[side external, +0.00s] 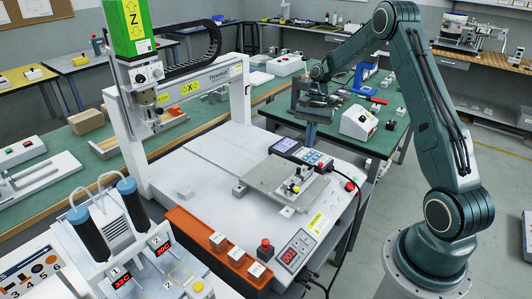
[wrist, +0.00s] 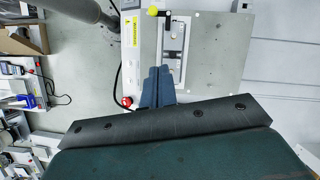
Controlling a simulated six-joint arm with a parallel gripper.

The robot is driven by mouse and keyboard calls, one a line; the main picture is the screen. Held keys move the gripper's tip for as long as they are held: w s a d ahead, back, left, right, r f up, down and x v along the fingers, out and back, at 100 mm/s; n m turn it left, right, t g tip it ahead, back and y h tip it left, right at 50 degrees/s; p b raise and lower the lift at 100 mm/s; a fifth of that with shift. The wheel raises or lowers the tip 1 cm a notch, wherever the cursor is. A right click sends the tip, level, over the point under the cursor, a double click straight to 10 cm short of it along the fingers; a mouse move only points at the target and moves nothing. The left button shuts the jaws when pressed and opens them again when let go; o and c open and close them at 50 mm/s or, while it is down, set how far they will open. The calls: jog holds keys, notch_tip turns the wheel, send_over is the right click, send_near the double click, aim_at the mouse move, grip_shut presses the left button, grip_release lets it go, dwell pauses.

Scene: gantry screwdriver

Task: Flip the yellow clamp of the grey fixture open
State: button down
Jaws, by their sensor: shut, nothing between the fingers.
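The grey fixture (side external: 272,180) is a flat plate on the white machine bed, and its plate also shows in the wrist view (wrist: 215,55). The clamp's yellow tip (side external: 296,188) is small, near the plate's front right part; in the wrist view the yellow tip (wrist: 153,11) is at the top edge, beside a dark part. The clamp's exact position is too small to tell. My gripper (side external: 310,140) is behind the fixture and above it in the side view. In the wrist view its blue-grey fingers (wrist: 157,72) are together, empty, and apart from the yellow tip.
A control box with a blue keypad (side external: 316,158) stands close behind the fixture. The gantry column with its screwdriver head (side external: 146,100) is left of the fixture. An orange rail with white blocks (side external: 218,243) runs along the front. The bed left of the fixture is mostly clear.

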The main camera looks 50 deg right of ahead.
aim_at(295, 187)
jog(key=shift+f, duration=0.15)
jog(key=x, duration=0.9)
jog(key=shift+a+f, duration=0.15)
jog(key=shift+s+a+f, duration=0.15)
jog(key=shift+s+a, duration=0.1)
jog(key=shift+a, duration=0.65)
jog(key=shift+s+a, duration=0.15)
jog(key=shift+a, duration=0.4)
jog(key=shift+s+a, duration=0.15)
jog(key=shift+a, duration=0.4)
